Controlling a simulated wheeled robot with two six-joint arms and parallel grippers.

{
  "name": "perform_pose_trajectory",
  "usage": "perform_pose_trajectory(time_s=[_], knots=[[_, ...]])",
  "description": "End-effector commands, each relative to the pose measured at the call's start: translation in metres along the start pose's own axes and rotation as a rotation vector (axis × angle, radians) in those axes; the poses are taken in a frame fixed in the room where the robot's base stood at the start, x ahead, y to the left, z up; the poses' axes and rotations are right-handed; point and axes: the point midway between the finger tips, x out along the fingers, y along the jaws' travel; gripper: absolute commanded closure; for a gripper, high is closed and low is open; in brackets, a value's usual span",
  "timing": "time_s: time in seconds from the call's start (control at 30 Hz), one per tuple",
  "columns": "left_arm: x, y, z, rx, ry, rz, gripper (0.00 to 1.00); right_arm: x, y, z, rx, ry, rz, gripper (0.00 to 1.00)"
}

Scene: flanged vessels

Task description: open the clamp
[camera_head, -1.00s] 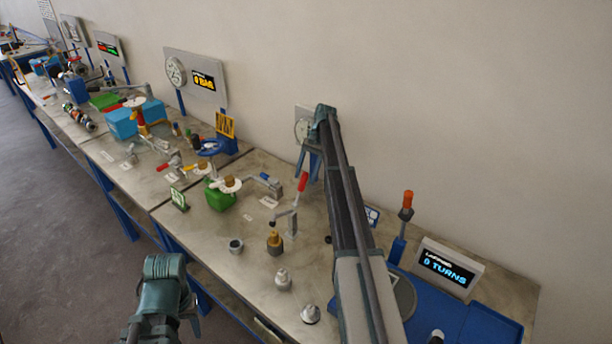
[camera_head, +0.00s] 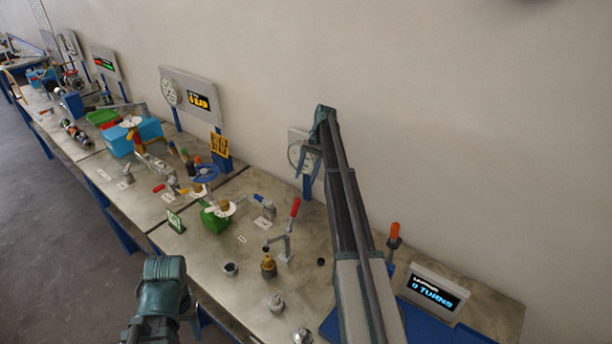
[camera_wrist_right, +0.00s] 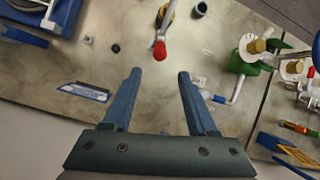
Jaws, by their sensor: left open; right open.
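A grey toggle clamp (camera_head: 287,247) with a red handle (camera_head: 295,207) stands on the bench, its handle up. Its arm reaches left over a brass-coloured piece (camera_head: 268,268). The red handle tip also shows at the top of the right wrist view (camera_wrist_right: 160,50). A second clamp with a blue handle (camera_head: 259,199) lies lower behind it.
A green vessel (camera_head: 216,222) with a white flange stands left of the clamp. Grey fittings (camera_head: 276,303) stand in front. A display reading 0 turns (camera_head: 435,290) and an orange-topped post (camera_head: 394,236) are at right. A round gauge (camera_head: 296,155) stands behind my right gripper.

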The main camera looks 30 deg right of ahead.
Motion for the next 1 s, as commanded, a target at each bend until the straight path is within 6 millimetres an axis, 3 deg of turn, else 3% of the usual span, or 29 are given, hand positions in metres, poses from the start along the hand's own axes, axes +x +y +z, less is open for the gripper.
perform_pose_trajectory(time_s=[0.03, 0.13, 0.3, 0.47, 0.6, 0.8, 1.0], knots=[[0.002, 0.000, 0.000, 0.000, 0.000, 0.000, 0.50, 0.004, 0.000, 0.002, -0.005, 0.007, 0.005, 0.53], [0.011, 0.001, -0.001, 0.000, 0.000, 0.000, 0.50, 0.029, 0.000, 0.013, -0.043, 0.071, 0.051, 0.71], [0.043, 0.004, -0.003, 0.002, 0.001, -0.001, 0.50, 0.100, 0.009, 0.046, -0.234, 0.342, 0.258, 1.00], [0.076, 0.007, -0.005, 0.003, 0.002, -0.001, 0.50, 0.144, 0.023, 0.086, -0.529, 0.648, 0.540, 1.00], [0.100, 0.009, -0.007, 0.004, 0.002, -0.002, 0.50, 0.149, 0.024, 0.120, -0.814, 0.905, 0.807, 1.00], [0.119, 0.011, -0.008, 0.006, 0.003, -0.002, 0.50, 0.141, 0.011, 0.168, -1.109, 1.131, 1.093, 1.00], [0.123, 0.011, -0.008, 0.006, 0.003, -0.002, 0.50, 0.134, 0.002, 0.186, -1.211, 1.203, 1.204, 1.00]])
